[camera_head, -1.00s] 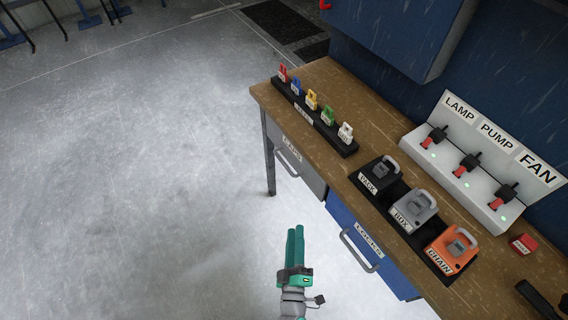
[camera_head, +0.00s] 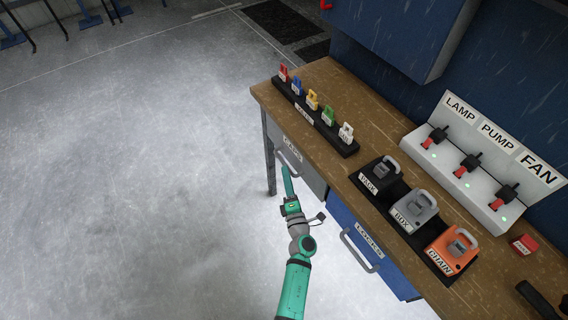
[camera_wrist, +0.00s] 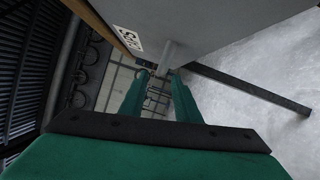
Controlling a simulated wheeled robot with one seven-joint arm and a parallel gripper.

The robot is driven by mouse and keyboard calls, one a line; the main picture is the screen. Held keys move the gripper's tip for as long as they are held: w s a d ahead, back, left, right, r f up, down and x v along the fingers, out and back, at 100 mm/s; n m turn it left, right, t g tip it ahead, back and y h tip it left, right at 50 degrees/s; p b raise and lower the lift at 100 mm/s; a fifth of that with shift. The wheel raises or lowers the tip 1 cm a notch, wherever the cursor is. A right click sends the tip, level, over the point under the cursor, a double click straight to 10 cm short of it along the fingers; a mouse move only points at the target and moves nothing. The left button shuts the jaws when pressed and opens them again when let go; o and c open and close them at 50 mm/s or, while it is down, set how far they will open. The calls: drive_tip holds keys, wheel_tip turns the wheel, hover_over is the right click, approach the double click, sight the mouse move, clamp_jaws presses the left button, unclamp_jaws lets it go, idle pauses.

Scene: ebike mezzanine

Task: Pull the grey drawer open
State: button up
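The grey drawer (camera_head: 312,178) sits under the left end of the wooden workbench, and its front looks flush with the bench. Its bar handle (camera_head: 291,163) is on the front below a white label. My gripper (camera_head: 286,170) is at this handle, its green fingers reaching up to it. In the wrist view the fingers (camera_wrist: 157,82) are apart, with a gap between them. The grey drawer front (camera_wrist: 225,25) fills the top there, and the handle (camera_wrist: 168,57) shows just beyond and between the fingertips. I cannot tell whether they touch it.
The blue drawer (camera_head: 375,250) with its own handle is to the right of the grey one. The benchtop (camera_head: 335,88) holds a row of coloured tags, several padlock-like boxes and a switch panel (camera_head: 482,165). The floor (camera_head: 130,190) left of the bench is clear.

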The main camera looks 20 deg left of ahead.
sight(284, 162)
drive_tip(key=shift+x, duration=2.95)
clamp_jaws()
